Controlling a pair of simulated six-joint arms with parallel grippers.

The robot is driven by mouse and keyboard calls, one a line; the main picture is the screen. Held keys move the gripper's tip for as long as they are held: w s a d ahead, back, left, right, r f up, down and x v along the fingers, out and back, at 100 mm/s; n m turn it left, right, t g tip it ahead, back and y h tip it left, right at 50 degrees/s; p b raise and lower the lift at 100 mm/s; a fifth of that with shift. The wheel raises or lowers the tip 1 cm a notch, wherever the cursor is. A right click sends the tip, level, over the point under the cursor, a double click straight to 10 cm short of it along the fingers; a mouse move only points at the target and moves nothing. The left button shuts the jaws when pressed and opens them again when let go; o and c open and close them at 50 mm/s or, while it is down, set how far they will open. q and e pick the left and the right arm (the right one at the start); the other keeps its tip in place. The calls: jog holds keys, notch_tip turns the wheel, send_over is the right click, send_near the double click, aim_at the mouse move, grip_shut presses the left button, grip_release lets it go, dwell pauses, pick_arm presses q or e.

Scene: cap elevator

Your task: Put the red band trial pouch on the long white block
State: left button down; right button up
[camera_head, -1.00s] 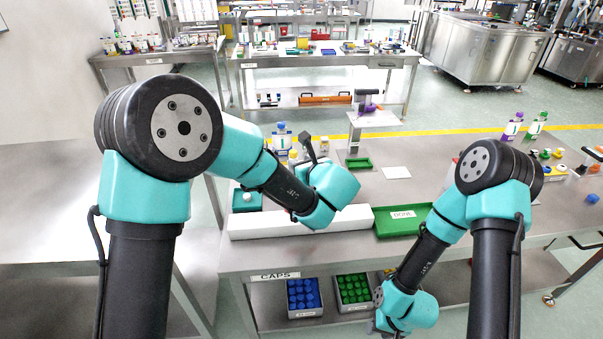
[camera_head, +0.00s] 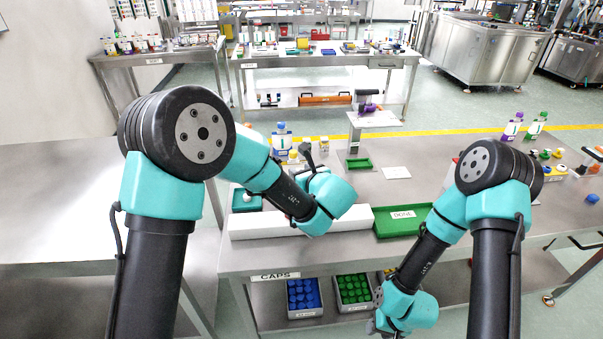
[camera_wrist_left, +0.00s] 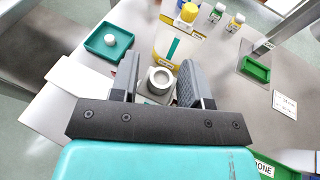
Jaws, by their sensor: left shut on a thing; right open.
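The long white block (camera_head: 262,224) lies along the front of the bench, partly covered by my left forearm; its end also shows in the left wrist view (camera_wrist_left: 62,77). My left gripper (camera_wrist_left: 159,72) is shut on a pale grey, round-topped thing (camera_wrist_left: 158,82) with a hollow centre. I cannot tell whether this is the red band trial pouch; no red band shows. A pouch with yellow bands and a teal stripe (camera_wrist_left: 172,47) stands just beyond the fingers. My right gripper (camera_head: 380,325) is low at the bottom edge of the head view, in front of the bench, and is open.
A teal tray (camera_wrist_left: 96,50) with a round white thing lies left of the fingers. Bottles (camera_head: 281,140) stand behind my left wrist. A green DONE tray (camera_head: 397,232) adjoins the block's right end. A small green tray (camera_head: 360,163) and white card (camera_head: 397,173) lie behind.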

pick_arm(q)
jog(key=shift+f, duration=0.1)
jog(key=c, duration=0.6)
grip_release()
jog(key=shift+r, duration=0.2)
jog(key=v, duration=1.2)
jog(key=shift+f, duration=0.1)
